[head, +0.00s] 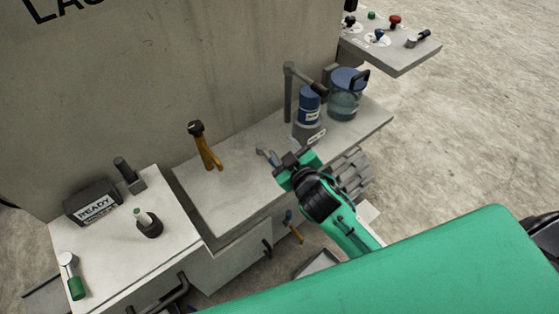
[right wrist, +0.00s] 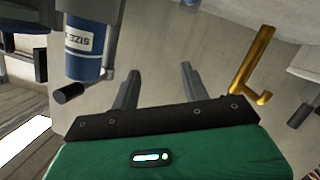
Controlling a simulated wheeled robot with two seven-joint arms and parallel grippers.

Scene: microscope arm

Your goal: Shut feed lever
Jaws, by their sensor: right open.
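No readable label marks the feed lever, so I cannot tell for sure which part it is. An orange lever (head: 210,155) with a black top stands on the grey bench; it shows as an orange hooked bar (right wrist: 255,70) at the right of the right wrist view. My right gripper (head: 268,154) is over the bench, between the orange lever and a blue canister (head: 308,103). Its fingers (right wrist: 158,85) are apart with nothing between them. They are clear of the orange bar in the right wrist view. My left gripper is not in view.
A side shelf (head: 400,55) holds several knobs.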

